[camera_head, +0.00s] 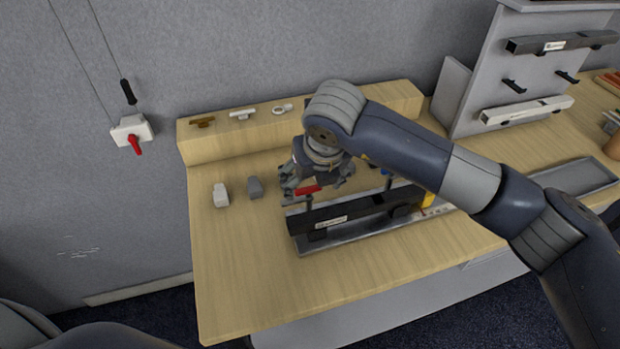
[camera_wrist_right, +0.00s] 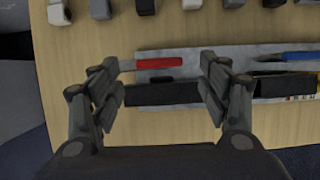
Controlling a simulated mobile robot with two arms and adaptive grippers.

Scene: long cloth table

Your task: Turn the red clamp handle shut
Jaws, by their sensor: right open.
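The red clamp handle (camera_head: 307,190) lies near the left end of a metal base plate (camera_head: 305,249) that carries a long black bar (camera_head: 340,212). My right gripper (camera_head: 316,184) is over the handle from above. In the right wrist view the red handle (camera_wrist_right: 159,63) lies sideways between the two spread fingers of my right gripper (camera_wrist_right: 168,75), nearer the far side. The gripper is open. I cannot tell whether a finger touches the handle. My left gripper is not in view.
A blue handle (camera_wrist_right: 285,57) is right of the red one. Grey and white blocks (camera_head: 221,195) stand left of the plate. A raised ledge (camera_head: 230,139) with small fittings runs behind. A grey rack (camera_head: 490,80) and tray (camera_head: 578,177) stand at the right. The table front is clear.

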